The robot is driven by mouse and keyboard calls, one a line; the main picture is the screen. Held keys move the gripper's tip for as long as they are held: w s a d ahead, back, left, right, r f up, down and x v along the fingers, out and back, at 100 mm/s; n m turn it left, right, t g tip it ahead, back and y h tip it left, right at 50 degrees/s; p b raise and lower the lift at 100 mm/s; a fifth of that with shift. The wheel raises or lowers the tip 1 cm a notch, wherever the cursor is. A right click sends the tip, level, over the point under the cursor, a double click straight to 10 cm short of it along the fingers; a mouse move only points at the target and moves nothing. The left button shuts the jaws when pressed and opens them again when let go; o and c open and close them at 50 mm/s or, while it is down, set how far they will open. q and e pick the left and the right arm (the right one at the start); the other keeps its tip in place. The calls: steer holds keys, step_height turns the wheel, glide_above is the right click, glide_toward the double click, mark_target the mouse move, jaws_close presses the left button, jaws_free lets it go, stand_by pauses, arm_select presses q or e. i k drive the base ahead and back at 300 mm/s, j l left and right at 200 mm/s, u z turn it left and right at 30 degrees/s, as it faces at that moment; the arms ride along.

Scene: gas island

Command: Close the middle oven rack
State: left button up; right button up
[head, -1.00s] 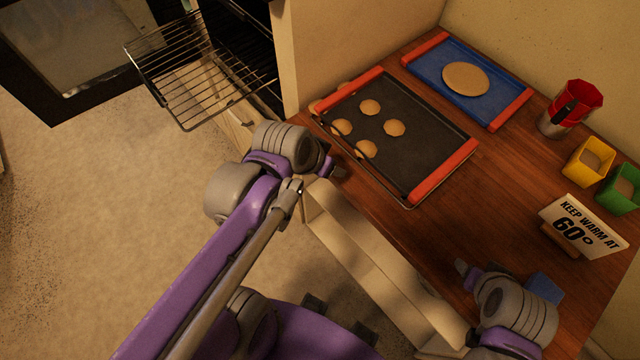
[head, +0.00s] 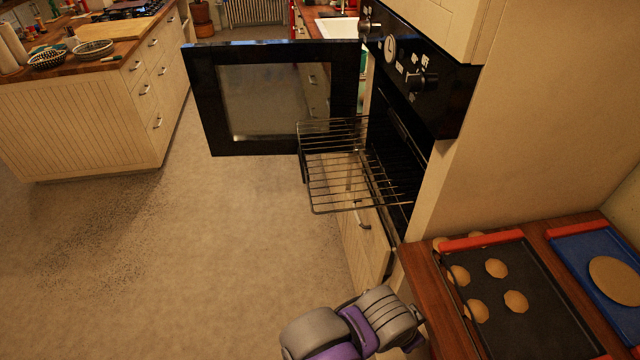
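The wire oven rack (head: 340,180) sticks out of the black oven (head: 405,150) to the left, in the middle of the head view. The oven door (head: 262,95) stands wide open behind the rack. Part of my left arm shows at the bottom, below the rack and beside the counter, apart from the rack. Its gripper fingers are not visible. My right gripper is out of view. Whether other racks sit inside the dark oven is hard to tell.
A wooden counter (head: 440,325) at the lower right holds a dark baking tray (head: 525,290) with cookies and a blue tray (head: 590,250). A kitchen island (head: 90,120) stands at the far left. The floor (head: 220,250) left of the oven is clear.

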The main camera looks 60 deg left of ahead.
mark_target(302, 157)
steer(key=k+j+u, duration=0.2)
steer(key=k, duration=0.35)
steer(key=j+u, duration=0.15)
steer(key=u, duration=1.4)
steer(key=i+j+u, duration=0.25)
steer(key=i+u, duration=0.3)
